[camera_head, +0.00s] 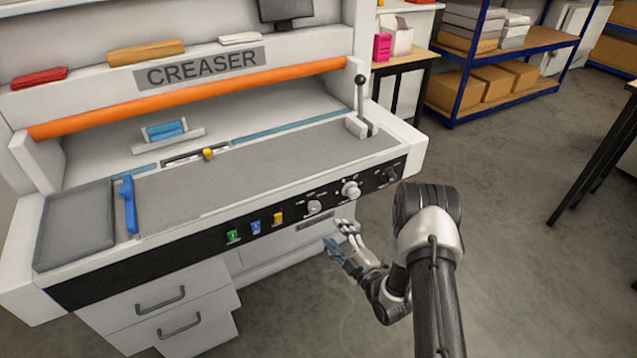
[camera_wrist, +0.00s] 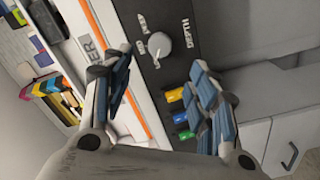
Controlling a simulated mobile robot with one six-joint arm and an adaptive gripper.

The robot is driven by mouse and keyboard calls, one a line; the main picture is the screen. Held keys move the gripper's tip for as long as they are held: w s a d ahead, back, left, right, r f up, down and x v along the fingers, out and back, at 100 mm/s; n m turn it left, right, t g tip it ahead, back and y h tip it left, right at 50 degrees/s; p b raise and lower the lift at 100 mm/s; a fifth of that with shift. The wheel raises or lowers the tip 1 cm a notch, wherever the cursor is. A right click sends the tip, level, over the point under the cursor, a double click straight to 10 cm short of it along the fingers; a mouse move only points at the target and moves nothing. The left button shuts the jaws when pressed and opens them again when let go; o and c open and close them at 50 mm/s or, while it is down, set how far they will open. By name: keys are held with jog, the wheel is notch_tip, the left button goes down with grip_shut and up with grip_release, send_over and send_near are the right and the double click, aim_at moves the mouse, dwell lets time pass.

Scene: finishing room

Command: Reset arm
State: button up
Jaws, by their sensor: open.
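My gripper (camera_head: 338,236) is in front of the creaser's control panel (camera_head: 290,215), low and to the right in the head view. In the wrist view my gripper (camera_wrist: 160,62) has its two blue-padded fingers spread wide, with nothing between them. A round grey knob (camera_wrist: 160,45) on the black panel shows beyond the gap between the fingertips. The fingers appear apart from the panel. The white creaser (camera_head: 250,95) has an orange bar (camera_head: 200,97) and a lever with a black knob (camera_head: 360,95) at its right end.
Green (camera_head: 233,236), blue (camera_head: 255,227) and yellow (camera_head: 278,218) buttons line the panel. Drawers (camera_head: 160,300) are below at the left. A blue shelf rack (camera_head: 465,85) with boxes stands at the back right. Grey floor (camera_head: 530,270) is clear to the right of my arm.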

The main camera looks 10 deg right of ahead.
jog(key=w+d+r+m+g+h, duration=0.1)
jog(key=w+r+g+h, duration=0.15)
jog(key=r, duration=0.35)
jog(key=w+d+r+m+g+h, duration=0.1)
jog(key=w+r+m, duration=0.15)
jog(key=r, duration=0.45)
jog(key=s+r+m+g+h, duration=0.35)
jog(key=s+r, duration=0.35)
jog(key=r, duration=0.4)
jog(key=s+a+r+m+g, duration=0.1)
jog(key=s+a+r+m, duration=0.1)
jog(key=s, duration=0.9)
jog(key=s+a+r+m+g+y, duration=0.1)
jog(key=s+r+m+g, duration=0.1)
jog(key=s, duration=0.9)
jog(key=s+a+r+m+g, duration=0.2)
jog(key=s+m, duration=0.2)
jog(key=s, duration=0.7)
jog(key=shift+s+a+m, duration=0.3)
jog(key=shift+s+a, duration=0.05)
jog(key=shift+r, duration=0.1)
